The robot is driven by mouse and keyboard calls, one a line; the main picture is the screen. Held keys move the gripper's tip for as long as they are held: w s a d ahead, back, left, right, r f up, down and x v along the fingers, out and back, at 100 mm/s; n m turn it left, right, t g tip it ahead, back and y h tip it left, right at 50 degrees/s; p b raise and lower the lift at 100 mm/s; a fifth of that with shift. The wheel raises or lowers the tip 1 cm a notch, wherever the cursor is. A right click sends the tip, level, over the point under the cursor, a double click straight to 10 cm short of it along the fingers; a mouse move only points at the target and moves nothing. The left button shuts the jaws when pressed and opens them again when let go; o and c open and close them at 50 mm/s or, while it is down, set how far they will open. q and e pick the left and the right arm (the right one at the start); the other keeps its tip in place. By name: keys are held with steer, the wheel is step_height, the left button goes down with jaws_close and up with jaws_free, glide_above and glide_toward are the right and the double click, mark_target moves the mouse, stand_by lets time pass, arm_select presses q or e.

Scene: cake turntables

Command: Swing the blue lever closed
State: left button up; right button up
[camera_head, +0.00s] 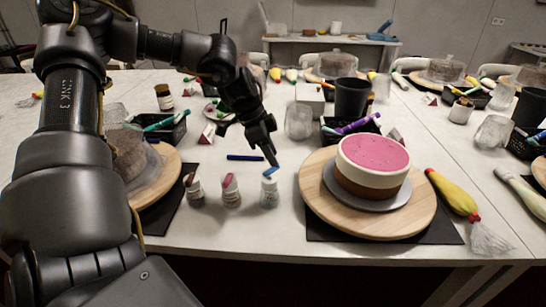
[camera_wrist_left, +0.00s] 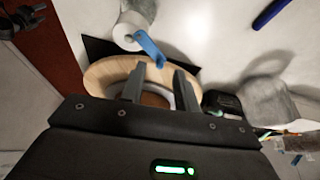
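The blue lever (camera_head: 271,172) stands up at a slant from the top of a small white bottle (camera_head: 269,193), the right one of three in a row. In the left wrist view the blue lever (camera_wrist_left: 149,46) sticks out from the white bottle (camera_wrist_left: 129,27), just beyond the fingertips. My left gripper (camera_head: 274,158) points down just above the lever. In the wrist view its fingers (camera_wrist_left: 157,80) are apart with nothing between them, and the lever's end lies beyond the gap. I cannot tell whether they touch it. My right gripper does not clearly show.
Two similar bottles with raised pinkish levers (camera_head: 231,192) (camera_head: 193,188) stand left of it. A pink-topped cake (camera_head: 373,165) on a wooden turntable (camera_head: 317,205) is close on the right. A blue pen (camera_head: 245,157) lies behind. Bare table is in front.

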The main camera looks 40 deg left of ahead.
arm_select(q)
steer(key=shift+x, duration=0.95)
steer(key=shift+r, duration=0.1)
jaws_close()
